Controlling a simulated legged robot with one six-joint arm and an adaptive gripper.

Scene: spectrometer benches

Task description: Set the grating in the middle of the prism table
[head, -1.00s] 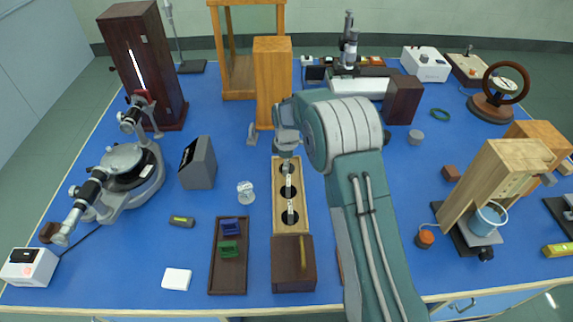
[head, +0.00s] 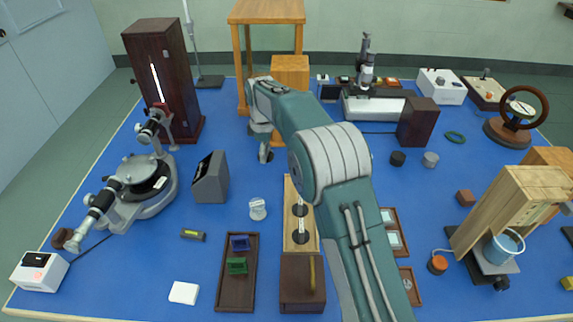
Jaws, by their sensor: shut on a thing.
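The prism table (head: 140,168) is the round grey plate on top of the spectrometer at the left, with a dark ring below it. A small pale patch shows on the spectrometer near its right edge. My gripper (head: 264,150) is at the upper middle, to the right of the spectrometer and well apart from it, in front of the wooden pillar. It points down and is small in this view. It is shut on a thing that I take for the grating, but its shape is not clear. My own arm hides part of the bench's middle.
A dark wedge-shaped box (head: 211,178) stands between my gripper and the spectrometer. A tall dark cabinet (head: 165,85) stands behind the spectrometer. A clear round piece (head: 258,209) and a brown tray (head: 221,296) with blue and green holders lie nearer. Framed plates (head: 392,241) show right of my arm.

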